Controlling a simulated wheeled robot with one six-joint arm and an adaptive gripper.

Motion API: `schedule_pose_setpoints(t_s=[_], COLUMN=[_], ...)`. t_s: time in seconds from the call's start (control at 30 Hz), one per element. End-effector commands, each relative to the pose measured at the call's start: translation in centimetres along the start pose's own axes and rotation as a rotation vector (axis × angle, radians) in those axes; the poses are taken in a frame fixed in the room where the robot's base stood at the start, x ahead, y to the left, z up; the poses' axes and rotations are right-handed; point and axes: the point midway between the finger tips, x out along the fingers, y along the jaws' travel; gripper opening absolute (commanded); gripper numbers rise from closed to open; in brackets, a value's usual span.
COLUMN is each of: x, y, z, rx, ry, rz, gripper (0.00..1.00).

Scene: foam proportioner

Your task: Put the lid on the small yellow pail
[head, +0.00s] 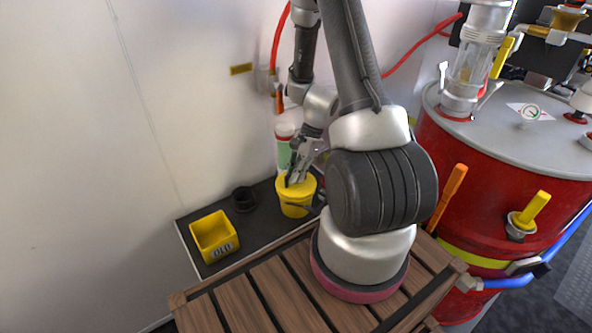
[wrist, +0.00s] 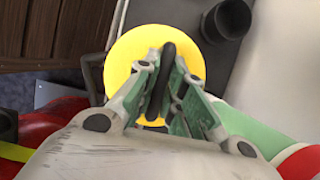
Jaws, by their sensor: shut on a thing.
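The small yellow pail (head: 294,209) stands on the dark shelf, partly behind my arm in the head view. My gripper (head: 293,181) is directly over it, pointing down. In the wrist view my gripper (wrist: 165,95) is shut on the black handle (wrist: 166,65) of the round yellow lid (wrist: 126,52). The lid covers the view of the pail below. In the head view the lid is at the pail's top, and I cannot tell whether it is seated or slightly above the rim.
A yellow box marked OLD (head: 213,237) and a black cup (head: 243,199) stand on the dark shelf (head: 262,227) to the left. A green and white bottle (head: 284,150) stands close behind the pail. The red tank (head: 480,195) is at the right.

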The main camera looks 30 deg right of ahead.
Motion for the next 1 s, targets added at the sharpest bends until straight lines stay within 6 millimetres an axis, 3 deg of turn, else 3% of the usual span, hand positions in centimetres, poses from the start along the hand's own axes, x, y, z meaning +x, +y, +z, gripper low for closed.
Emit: schedule_pose_setpoints(t_s=[0.43, 0.47, 0.57, 0.87, 1.0], x=[0.0, 0.0, 0.0, 0.0, -1.0], y=[0.0, 0.0, 0.0, 0.0, -0.1], z=[0.0, 0.0, 0.0, 0.0, 0.0], rx=[-0.001, -0.001, -0.001, -0.001, -0.002], ry=[0.0, 0.0, 0.0, 0.0, 0.0], rz=[0.0, 0.0, 0.0, 0.0, -0.003], gripper=[0.0, 0.16, 0.35, 0.36, 0.36])
